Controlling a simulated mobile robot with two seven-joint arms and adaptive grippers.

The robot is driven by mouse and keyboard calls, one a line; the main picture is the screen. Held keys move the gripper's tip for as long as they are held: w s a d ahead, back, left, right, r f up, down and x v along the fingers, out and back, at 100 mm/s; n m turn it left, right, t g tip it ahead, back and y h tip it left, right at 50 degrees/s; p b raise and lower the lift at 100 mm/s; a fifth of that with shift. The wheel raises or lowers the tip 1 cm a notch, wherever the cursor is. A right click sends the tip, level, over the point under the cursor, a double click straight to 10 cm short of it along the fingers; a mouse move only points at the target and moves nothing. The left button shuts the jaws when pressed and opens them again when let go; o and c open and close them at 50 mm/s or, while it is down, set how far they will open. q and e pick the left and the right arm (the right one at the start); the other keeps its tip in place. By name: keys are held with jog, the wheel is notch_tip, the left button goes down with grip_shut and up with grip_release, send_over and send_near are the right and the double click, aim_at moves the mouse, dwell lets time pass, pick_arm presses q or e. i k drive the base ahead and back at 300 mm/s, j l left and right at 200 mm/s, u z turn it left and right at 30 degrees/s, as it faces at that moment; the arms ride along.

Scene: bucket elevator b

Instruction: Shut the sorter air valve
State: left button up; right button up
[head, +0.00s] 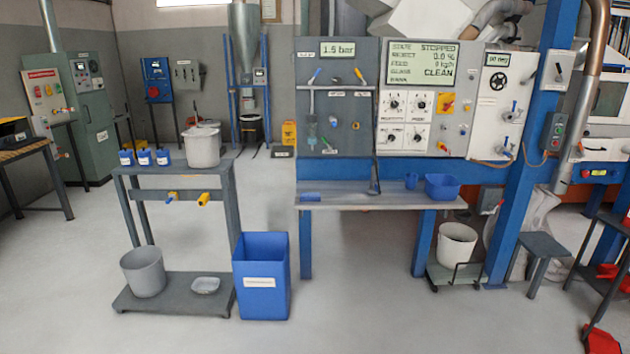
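The grey sorter panel stands in the middle right of the head view. Its left air board (325,110) has a display (338,50) reading 1.5 bar. Below the display are a blue-handled valve (315,76) on the left and a yellow-handled valve (359,77) on the right; both handles look tilted. A green-handled fitting (325,144) sits lower on the board. The small labels are too small to read, so I cannot tell which handle is the sorter air valve or whether it is open. Neither of my grippers is in view.
A grey shelf (340,199) with a blue tub (442,187) juts out below the panel. A blue bin (262,278) and a grey trolley (228,190) stand at front left. A white bucket (457,243) is under the shelf. The floor before the panel is clear.

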aim_at(316, 75)
jog(key=i, duration=1.35)
jog(key=i+j, duration=0.15)
jog(key=i, duration=0.4)
jog(key=i+j, duration=0.15)
jog(key=i, duration=0.35)
jog(key=i+j, duration=0.15)
jog(key=i, duration=0.4)
jog(key=l+z, duration=0.05)
